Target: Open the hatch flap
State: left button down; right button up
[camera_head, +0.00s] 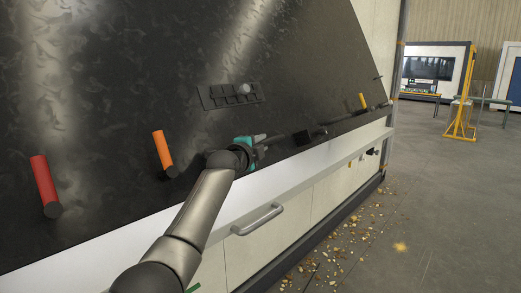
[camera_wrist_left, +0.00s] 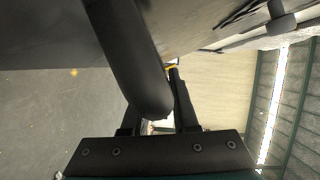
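The large sloped black panel (camera_head: 190,70) fills the left of the head view; I cannot tell whether it is the hatch flap. A pale front below it carries a silver bar handle (camera_head: 257,220). My left gripper (camera_head: 262,138) is close to the panel's lower edge, beside a dark bar (camera_head: 300,137). In the left wrist view, the fingers (camera_wrist_left: 157,120) stand apart. A thick dark cylinder (camera_wrist_left: 130,50) reaches down to the gap between them and partly hides the left finger. I cannot tell whether they touch it. My right gripper is not in view.
Pale debris (camera_head: 350,235) lies on the floor. The grey floor (camera_head: 450,200) at right is mostly clear, with a yellow stand (camera_head: 462,115) farther back.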

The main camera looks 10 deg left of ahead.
pick_arm(q)
jog(key=shift+s+d+r, duration=0.3)
jog(key=shift+d+r, duration=0.1)
jog(key=shift+d, duration=0.1)
jog(key=shift+w+a+f, duration=0.15)
jog(key=shift+a, duration=0.15)
jog(key=c, duration=0.9)
grip_release()
jog(key=shift+w+f, duration=0.1)
jog(key=shift+o, duration=1.1)
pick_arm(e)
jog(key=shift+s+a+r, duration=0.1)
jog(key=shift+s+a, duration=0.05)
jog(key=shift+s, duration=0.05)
pick_arm(q)
jog(key=shift+s, duration=0.2)
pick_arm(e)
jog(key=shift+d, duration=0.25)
